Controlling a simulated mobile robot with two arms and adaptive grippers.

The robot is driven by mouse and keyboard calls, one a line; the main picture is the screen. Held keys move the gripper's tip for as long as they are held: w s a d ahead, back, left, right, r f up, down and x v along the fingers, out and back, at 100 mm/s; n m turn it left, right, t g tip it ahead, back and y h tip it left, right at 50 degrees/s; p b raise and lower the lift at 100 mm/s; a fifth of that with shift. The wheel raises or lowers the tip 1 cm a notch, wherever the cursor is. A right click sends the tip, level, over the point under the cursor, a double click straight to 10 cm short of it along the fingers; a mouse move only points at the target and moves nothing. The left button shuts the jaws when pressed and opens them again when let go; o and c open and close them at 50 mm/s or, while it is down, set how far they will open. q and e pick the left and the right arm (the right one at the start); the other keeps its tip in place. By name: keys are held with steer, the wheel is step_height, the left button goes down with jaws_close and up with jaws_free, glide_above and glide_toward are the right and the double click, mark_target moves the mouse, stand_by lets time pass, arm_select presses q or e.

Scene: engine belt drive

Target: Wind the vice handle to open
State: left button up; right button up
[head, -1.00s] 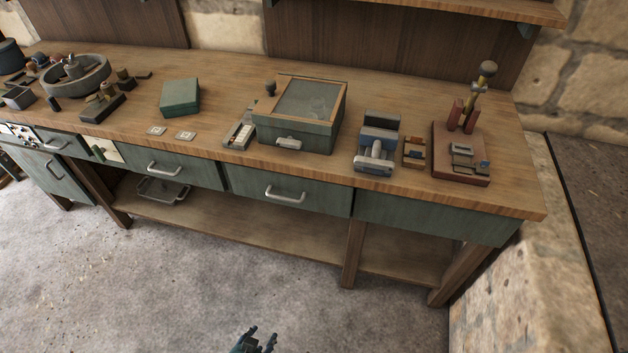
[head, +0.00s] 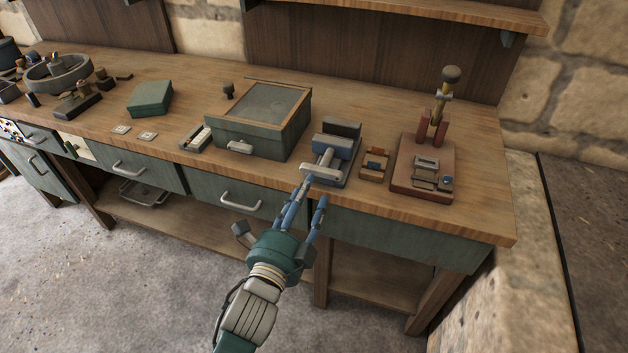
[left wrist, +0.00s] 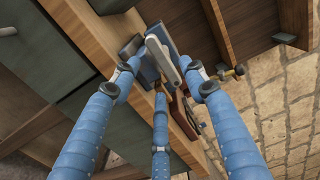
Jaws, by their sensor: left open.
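The vice (head: 338,146) is a grey-blue block with dark jaws near the front edge of the workbench. Its pale grey bar handle (head: 323,170) faces the front. My left gripper (head: 313,193) is open, with its blue fingertips just in front of and below the handle. In the left wrist view the vice handle (left wrist: 163,60) shows between the spread fingers of my left gripper (left wrist: 163,82). I cannot tell whether a fingertip touches the handle. My right gripper is not in view.
Right of the vice are a small wooden block with fittings (head: 374,163) and a red-brown stand (head: 408,188) with an upright lever. A green glass-topped case (head: 250,141) stands to the left. Green drawers with handles lie below the worktop edge.

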mark_target(318, 176)
arm_select(q)
steer(key=shift+x, duration=2.3)
steer(key=shift+c, duration=0.2)
jaws_close()
